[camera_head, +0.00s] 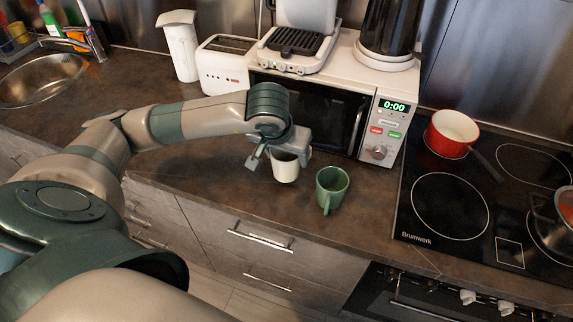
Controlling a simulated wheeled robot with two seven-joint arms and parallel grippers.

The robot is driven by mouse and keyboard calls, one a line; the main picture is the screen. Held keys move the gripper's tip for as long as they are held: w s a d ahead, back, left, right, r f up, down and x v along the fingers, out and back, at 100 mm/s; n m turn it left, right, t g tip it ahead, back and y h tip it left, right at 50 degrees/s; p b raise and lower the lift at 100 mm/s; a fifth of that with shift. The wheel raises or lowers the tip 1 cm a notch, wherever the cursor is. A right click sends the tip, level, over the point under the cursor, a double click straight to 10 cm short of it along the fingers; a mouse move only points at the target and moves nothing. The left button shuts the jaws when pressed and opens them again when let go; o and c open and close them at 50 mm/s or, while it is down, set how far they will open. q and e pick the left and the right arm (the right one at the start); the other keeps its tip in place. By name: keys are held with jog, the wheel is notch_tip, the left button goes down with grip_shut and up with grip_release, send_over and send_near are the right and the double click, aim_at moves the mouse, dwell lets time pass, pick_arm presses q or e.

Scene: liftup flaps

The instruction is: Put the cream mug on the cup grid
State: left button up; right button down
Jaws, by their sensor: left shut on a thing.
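The cream mug (285,169) is in front of the microwave, at or just above the counter; I cannot tell whether it touches. My left gripper (279,156) reaches in from the left and is shut on the mug at its upper part, partly hiding its rim. The cup grid (293,41) appears to be the dark ridged grate on the white coffee machine, which stands on top of the microwave. It looks empty. My right gripper is not in view.
A green mug (331,190) stands just right of the cream mug. The white microwave (380,125) is behind, with a dark jug (389,35) on top. A toaster (224,64) is left. The hob (450,206) with a red pot (451,134) is right.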

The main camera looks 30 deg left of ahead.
pick_arm(q)
jog(key=shift+f+p, duration=0.6)
jog(key=shift+f, duration=1.45)
jog(key=shift+f, duration=0.1)
jog(key=shift+f, duration=0.1)
jog(key=o, duration=1.3)
jog(key=shift+c, duration=0.2)
